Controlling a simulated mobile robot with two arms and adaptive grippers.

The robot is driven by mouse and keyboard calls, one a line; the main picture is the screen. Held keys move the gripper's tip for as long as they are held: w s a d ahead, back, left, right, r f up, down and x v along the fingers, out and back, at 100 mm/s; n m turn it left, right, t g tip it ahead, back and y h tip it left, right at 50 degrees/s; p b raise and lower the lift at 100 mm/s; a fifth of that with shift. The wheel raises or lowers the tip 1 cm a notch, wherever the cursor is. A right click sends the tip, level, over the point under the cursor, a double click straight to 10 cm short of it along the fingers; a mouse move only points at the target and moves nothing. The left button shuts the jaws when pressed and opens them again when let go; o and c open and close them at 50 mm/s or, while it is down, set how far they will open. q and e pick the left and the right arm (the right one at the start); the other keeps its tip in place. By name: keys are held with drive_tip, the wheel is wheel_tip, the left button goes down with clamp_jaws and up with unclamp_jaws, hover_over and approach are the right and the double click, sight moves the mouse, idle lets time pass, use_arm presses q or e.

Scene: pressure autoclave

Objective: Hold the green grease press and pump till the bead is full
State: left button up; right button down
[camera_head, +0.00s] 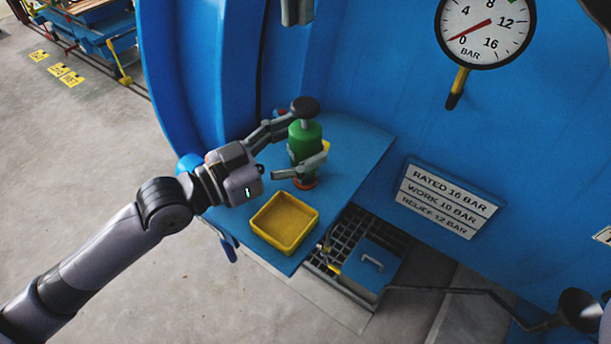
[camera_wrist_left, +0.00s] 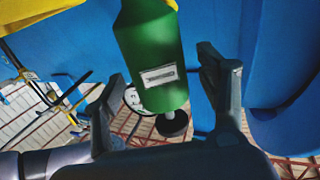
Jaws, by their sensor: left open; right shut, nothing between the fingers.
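The green grease press (camera_head: 305,138) stands upright on a blue shelf (camera_head: 350,145). It has a black knob on top, a yellow part at its side and a red ring at its foot. My left gripper (camera_head: 306,150) is open, with one finger on each side of the press. In the left wrist view the green body (camera_wrist_left: 155,60), with a pale label, appears upside down between the spread fingers (camera_wrist_left: 165,85); I see no firm contact. The bead is not discernible. I cannot make out my right gripper in these views.
A yellow tray (camera_head: 257,224) sits on the shelf in front of the press. A pressure gauge (camera_head: 486,30) and a rating plate (camera_head: 445,197) are on the blue wall. A blue box (camera_head: 364,265) and a grating lie below the shelf.

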use_arm(q)
drive_tip(key=v, duration=1.2)
idle(0.3)
drive_tip(key=shift+f, duration=0.1)
